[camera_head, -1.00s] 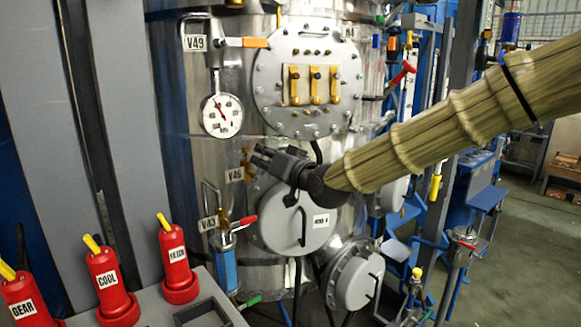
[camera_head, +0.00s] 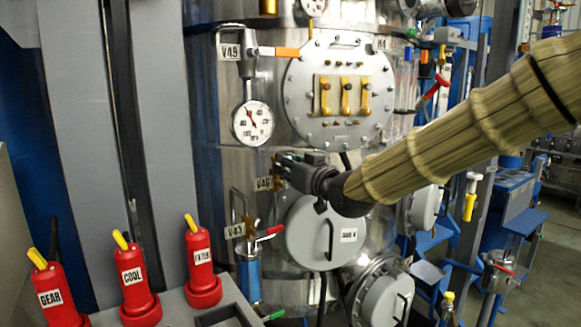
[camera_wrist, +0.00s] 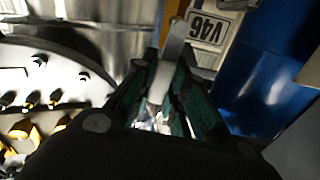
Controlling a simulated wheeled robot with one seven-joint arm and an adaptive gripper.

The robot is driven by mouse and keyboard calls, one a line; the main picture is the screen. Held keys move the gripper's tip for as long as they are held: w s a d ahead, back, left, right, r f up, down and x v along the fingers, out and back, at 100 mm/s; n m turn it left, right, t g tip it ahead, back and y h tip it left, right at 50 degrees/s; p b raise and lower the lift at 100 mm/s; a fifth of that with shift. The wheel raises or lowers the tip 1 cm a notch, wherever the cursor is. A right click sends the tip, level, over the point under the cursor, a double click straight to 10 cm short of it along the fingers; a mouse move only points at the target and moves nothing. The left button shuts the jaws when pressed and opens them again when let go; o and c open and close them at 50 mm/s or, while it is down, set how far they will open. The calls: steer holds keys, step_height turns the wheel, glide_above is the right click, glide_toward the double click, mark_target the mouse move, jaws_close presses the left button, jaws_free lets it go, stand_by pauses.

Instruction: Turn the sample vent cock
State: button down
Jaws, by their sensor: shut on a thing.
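My gripper (camera_head: 281,162) is at the valve tagged V46 (camera_head: 264,184), on the front of the steel vessel (camera_head: 222,150). In the wrist view my gripper (camera_wrist: 163,85) is shut on a pale grey cock handle (camera_wrist: 176,42) that stands between its dark green fingers. The V46 tag (camera_wrist: 208,28) shows upside down beside it. In the head view the gripper hides most of the cock; a brass part (camera_head: 235,203) shows below the tag. I cannot tell how far the handle is turned.
A round plate with yellow levers (camera_head: 340,88) is above right of my gripper, a round hatch (camera_head: 311,232) below. A gauge (camera_head: 253,123) is left. Valve V43 (camera_head: 235,231) with a red handle (camera_head: 272,231) is lower left.

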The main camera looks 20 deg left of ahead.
steer(key=shift+f, duration=0.1)
steer(key=c, duration=1.4)
jaws_free()
steer(key=shift+w, duration=0.1)
steer(key=v, duration=1.2)
